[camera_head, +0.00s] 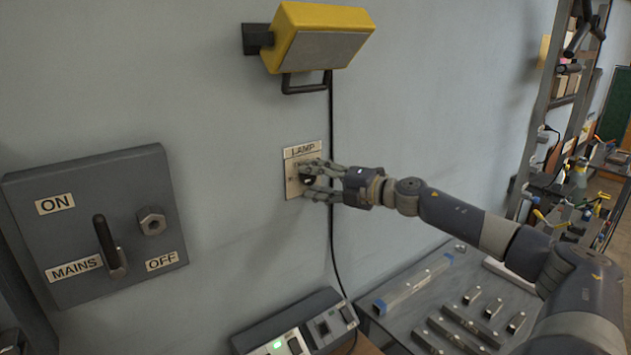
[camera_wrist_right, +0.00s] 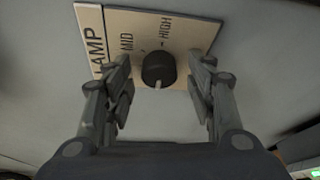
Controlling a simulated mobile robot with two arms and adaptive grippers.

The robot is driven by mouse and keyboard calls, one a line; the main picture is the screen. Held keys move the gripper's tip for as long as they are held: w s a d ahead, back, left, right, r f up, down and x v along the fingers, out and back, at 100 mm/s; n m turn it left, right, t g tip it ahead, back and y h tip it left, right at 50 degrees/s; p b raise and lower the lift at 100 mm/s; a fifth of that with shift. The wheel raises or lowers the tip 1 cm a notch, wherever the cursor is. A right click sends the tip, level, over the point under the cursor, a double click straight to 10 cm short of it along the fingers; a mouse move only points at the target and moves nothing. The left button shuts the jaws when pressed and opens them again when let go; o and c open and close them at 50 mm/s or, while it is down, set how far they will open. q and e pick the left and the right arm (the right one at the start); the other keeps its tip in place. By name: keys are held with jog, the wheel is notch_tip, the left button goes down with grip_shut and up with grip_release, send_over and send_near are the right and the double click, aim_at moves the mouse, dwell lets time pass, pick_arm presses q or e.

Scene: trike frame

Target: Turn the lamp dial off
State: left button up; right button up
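The lamp dial is a small black round knob (camera_wrist_right: 158,69) on a beige plate (camera_wrist_right: 190,30) marked LAMP, MID and HIGH in the right wrist view. A pale pointer mark shows at the knob's lower edge. The plate (camera_head: 290,185) also shows on the wall in the head view, with the knob (camera_head: 307,179) partly behind my fingers. My right gripper (camera_head: 316,180) is at the plate. In the wrist view its fingers (camera_wrist_right: 165,95) are open on both sides of the knob, with gaps. The yellow lamp (camera_head: 320,35) is above and its front panel looks grey and unlit. My left gripper is out of view.
A grey mains switch box (camera_head: 95,225) with a black lever is on the wall at left. A black cable (camera_head: 332,240) hangs beside the plate. Below are a control box (camera_head: 300,325) with a green light and a bench (camera_head: 400,320) with metal parts.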

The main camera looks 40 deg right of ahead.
jog(key=shift+s+f, duration=0.1)
jog(key=shift+s, duration=0.05)
jog(key=shift+s+d, duration=0.2)
jog(key=shift+s, duration=0.4)
jog(key=v, duration=1)
jog(key=shift+s, duration=0.25)
jog(key=shift+d, duration=0.1)
dwell(0.6)
